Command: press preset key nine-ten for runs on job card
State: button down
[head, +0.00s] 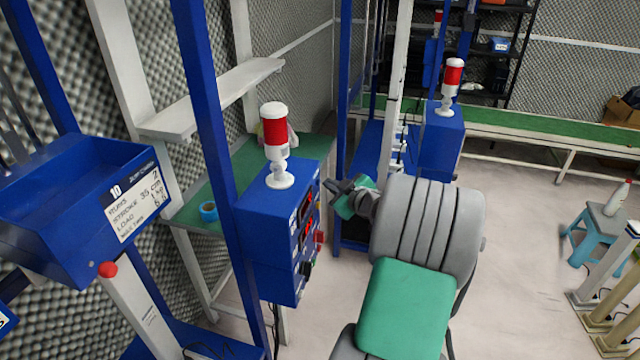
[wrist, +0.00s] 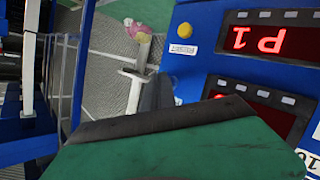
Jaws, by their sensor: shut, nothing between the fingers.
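The blue control box (head: 275,225) stands left of centre in the head view, with red displays and small keys on its right-hand face. In the wrist view, the upper red display (wrist: 268,42) appears upside down and seems to read P1. A row of small grey keys (wrist: 265,14) runs along it. A second red display (wrist: 270,112) is partly hidden by my gripper. The job card (head: 135,205) is on the blue tray at left, with lines for runs, stroke and load; the runs line seems to show 2. My gripper (head: 335,187) is shut and empty, just right of the box face.
A red-and-white beacon (head: 275,145) stands on the box. A yellow round button (wrist: 185,30) sits beside the upper display. A blue upright post (head: 215,130) stands left of the box. A second blue machine (head: 440,140) stands behind. Open floor (head: 520,220) lies to the right.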

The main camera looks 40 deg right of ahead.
jog(key=shift+w+a+b, duration=0.3)
jog(key=shift+w+b, duration=0.05)
jog(key=shift+w, duration=0.05)
dwell(0.4)
jog(key=shift+s, duration=0.1)
jog(key=shift+s+d+b, duration=0.5)
jog(key=shift+s+b, duration=0.1)
jog(key=shift+b, duration=0.1)
jog(key=s+d+b, duration=0.1)
jog(key=s, duration=0.1)
jog(key=s+d+b, duration=0.2)
dwell(0.5)
dwell(0.6)
